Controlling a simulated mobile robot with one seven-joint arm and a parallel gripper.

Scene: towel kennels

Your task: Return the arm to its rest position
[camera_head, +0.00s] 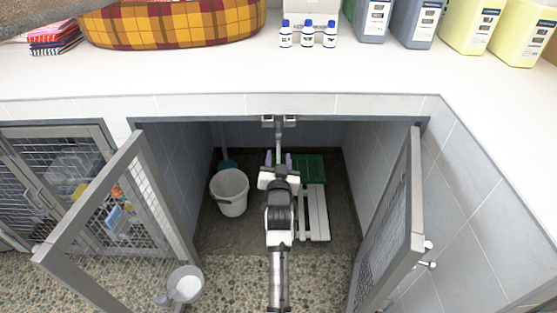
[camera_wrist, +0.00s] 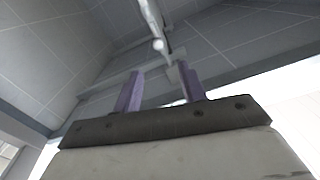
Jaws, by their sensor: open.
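My arm reaches forward into the open kennel in the head view. My gripper (camera_head: 279,160) is inside the kennel, near its back wall, with its two purple fingers apart. In the wrist view my gripper (camera_wrist: 160,88) is open, and I see nothing held between the fingers. A pale rod-like fitting (camera_wrist: 152,20) shows beyond the fingertips, apart from them as far as I can tell.
Two mesh doors, left (camera_head: 150,195) and right (camera_head: 388,230), stand open beside my arm. A white bucket (camera_head: 230,190), a green box (camera_head: 310,168) and a pale slatted board (camera_head: 317,212) are inside. The counter (camera_head: 180,75) above holds a plaid bed (camera_head: 175,22), bottles and jugs.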

